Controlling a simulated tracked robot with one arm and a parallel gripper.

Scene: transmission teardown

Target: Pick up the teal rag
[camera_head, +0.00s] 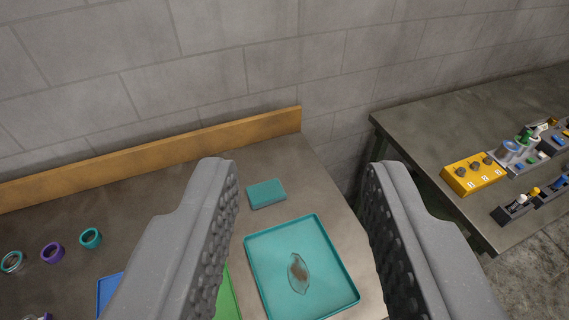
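The teal rag (266,194) is a small folded block lying on the table, near its back right, just behind a teal tray. My gripper (302,172) is open and empty, with its two grey ribbed fingers wide apart. The rag shows between the fingers, close beside the left finger in the picture, and is farther off than the fingertips. Nothing touches it that I can see.
The teal tray (257,247) holds a clear, brownish-centred piece. Green and blue trays are partly hidden by the left finger. Several rings (90,238) lie at left. A wooden backboard (160,149) lines the wall. A second table (425,135) at right holds a yellow block (472,177).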

